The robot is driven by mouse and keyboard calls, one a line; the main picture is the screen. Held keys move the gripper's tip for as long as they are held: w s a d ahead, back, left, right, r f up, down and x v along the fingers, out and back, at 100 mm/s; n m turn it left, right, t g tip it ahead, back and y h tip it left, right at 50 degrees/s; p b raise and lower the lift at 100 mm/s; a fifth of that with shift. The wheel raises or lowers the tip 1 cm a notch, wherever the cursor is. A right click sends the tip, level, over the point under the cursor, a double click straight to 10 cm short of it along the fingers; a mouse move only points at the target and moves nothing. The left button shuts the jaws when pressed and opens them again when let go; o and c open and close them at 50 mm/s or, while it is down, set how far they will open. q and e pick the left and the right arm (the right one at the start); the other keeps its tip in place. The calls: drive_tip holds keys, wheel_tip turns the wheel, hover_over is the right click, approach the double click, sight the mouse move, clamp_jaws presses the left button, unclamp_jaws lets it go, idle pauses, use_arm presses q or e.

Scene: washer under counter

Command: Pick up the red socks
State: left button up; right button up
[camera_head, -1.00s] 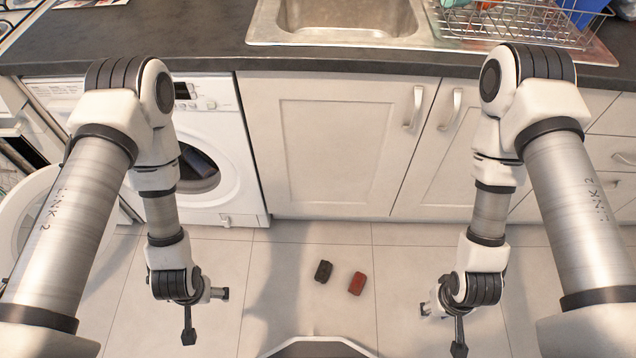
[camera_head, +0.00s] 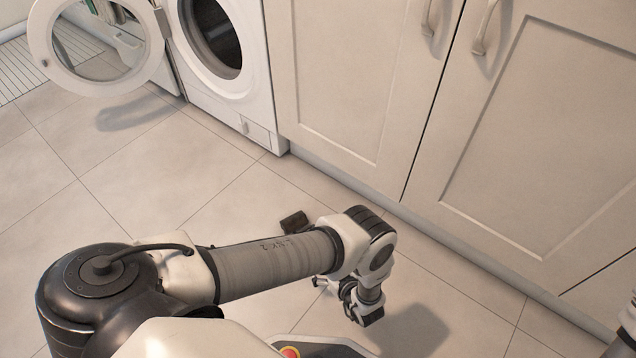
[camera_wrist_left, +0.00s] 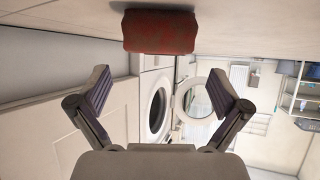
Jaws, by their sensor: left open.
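The red socks (camera_wrist_left: 160,32), a bundled red roll, show at the top of the left wrist view, which is upside down. They lie on the floor. In the head view I do not see them; my left arm may hide them. My left gripper (camera_wrist_left: 158,92) is open and empty. Its two fingers are spread wide, and the socks appear ahead of it, between the lines of the fingers and apart from them. In the head view the left gripper (camera_head: 322,282) is low over the floor and partly hidden. My right gripper is out of view.
Cabinet doors (camera_head: 540,130) bound the right side. The tiled floor at left is clear.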

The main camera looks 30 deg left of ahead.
use_arm(q)
drive_tip(key=b+x, duration=0.2)
drive_tip(key=x, duration=0.2)
drive_tip(key=shift+w+a, duration=0.15)
drive_tip(key=shift+a, duration=0.1)
drive_tip(key=shift+w+a+f, duration=0.1)
drive_tip(key=shift+w+a, duration=0.05)
drive_tip(key=c, duration=0.9)
drive_tip(key=shift+r, duration=0.2)
